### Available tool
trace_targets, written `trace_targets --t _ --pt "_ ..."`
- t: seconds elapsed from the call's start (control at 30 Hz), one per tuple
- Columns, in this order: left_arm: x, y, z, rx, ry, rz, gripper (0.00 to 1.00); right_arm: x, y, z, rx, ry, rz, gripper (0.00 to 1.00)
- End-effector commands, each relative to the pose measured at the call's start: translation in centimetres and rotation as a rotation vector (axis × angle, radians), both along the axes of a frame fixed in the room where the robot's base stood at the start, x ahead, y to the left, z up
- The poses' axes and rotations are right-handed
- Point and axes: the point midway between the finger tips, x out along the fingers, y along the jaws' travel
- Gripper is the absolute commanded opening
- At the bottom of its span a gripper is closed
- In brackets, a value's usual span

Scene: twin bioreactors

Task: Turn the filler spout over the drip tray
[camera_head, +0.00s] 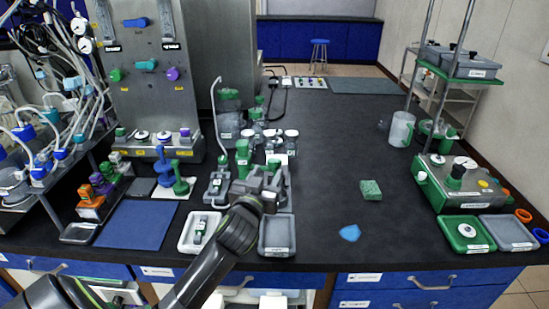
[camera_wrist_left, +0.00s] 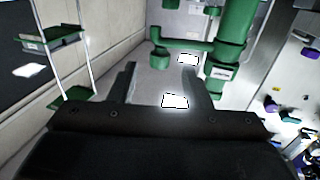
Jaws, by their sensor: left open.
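A green upright column (camera_head: 243,155) stands just behind my left gripper (camera_head: 266,184). In the left wrist view this column (camera_wrist_left: 236,40) carries a green side arm (camera_wrist_left: 185,44) with a short downturned end, which looks like the filler spout. My left gripper (camera_wrist_left: 163,88) is open, its two fingers apart below the side arm, and I see nothing held between them. A grey tray (camera_head: 277,250) lies in front of the gripper at the counter's front edge; I cannot tell for sure that it is the drip tray. The gripper hides part of the filler's base. My right gripper is not in view.
A white tray (camera_head: 187,246) with a bottle lies left of the grey tray. Glass jars (camera_head: 291,142) stand close behind the gripper. A blue piece (camera_head: 350,233) and a green sponge (camera_head: 371,190) lie on the otherwise clear counter right of it.

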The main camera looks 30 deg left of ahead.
Motion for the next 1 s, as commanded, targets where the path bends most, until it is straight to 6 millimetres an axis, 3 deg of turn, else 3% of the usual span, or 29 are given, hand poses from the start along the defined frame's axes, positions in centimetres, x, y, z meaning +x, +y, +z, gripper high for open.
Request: trace_targets --t 0.3,0.5,0.9,1.0 --pt "5.1 1.6 0.1 0.000 0.001 0.001 0.44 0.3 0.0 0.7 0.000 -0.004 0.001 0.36" --pt "6.9 2.1 0.1 0.001 0.000 0.000 0.44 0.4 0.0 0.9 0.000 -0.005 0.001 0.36" --pt "7.5 2.3 0.0 0.000 0.000 0.000 0.44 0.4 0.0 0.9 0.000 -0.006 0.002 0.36" --pt "7.5 2.3 0.0 0.000 0.000 0.000 0.34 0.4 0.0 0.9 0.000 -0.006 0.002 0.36"
